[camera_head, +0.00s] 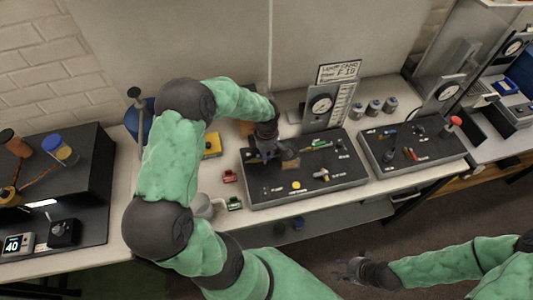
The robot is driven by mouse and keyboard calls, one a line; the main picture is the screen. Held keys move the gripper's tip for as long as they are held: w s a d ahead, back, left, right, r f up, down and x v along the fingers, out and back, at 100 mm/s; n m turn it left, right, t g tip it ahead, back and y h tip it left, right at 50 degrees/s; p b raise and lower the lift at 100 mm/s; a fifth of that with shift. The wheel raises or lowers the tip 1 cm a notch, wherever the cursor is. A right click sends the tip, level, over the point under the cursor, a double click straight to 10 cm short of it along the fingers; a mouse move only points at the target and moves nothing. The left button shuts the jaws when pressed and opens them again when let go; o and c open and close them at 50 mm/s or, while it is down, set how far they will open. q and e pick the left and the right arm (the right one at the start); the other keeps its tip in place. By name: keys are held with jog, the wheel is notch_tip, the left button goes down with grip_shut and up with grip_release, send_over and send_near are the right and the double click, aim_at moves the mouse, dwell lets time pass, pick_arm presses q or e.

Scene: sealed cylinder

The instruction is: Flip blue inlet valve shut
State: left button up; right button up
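A dark control panel (305,193) with several valves and knobs lies on the white bench. My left gripper (266,158) is over the panel's upper left part, pointing down. A small bluish part (252,158) shows beside its fingers; it may be the blue inlet valve, but the gripper and arm hide most of that spot. I cannot tell whether the fingers touch it. A green-handled valve (318,144) and a pale lever (321,174) are to the right on the same panel. My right gripper (345,271) hangs in front of the bench, away from the panel, with its fingers apart.
A pressure gauge with a scale board (321,104) stands behind the panel. Several grey cylinders (374,108) and a second panel (410,148) are to the right. A dark station (60,200) stands at far left.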

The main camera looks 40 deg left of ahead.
pick_arm(q)
grip_shut()
jog(key=shift+s+m, duration=0.1)
jog(key=shift+m, duration=0.2)
jog(key=m, duration=0.1)
jog(key=m+b, duration=0.1)
jog(key=shift+s+d+f+m+b, duration=0.1)
jog(key=shift+s+d+m+b, duration=0.1)
jog(key=shift+s+m+b, duration=0.15)
jog(key=m, duration=0.2)
jog(key=shift+s+m+b, duration=0.35)
jog(key=shift+s, duration=0.05)
jog(key=m, duration=0.1)
jog(key=s+m, duration=0.1)
jog(key=m, duration=0.1)
jog(key=shift+m+b, duration=0.3)
jog(key=shift+b, duration=0.05)
jog(key=shift+s+a+m, duration=0.1)
jog(key=shift+s+m, duration=0.1)
jog(key=shift+m, duration=0.55)
jog(key=shift+s+a+m, duration=0.1)
jog(key=shift+s+m, duration=0.05)
jog(key=shift+m, duration=0.6)
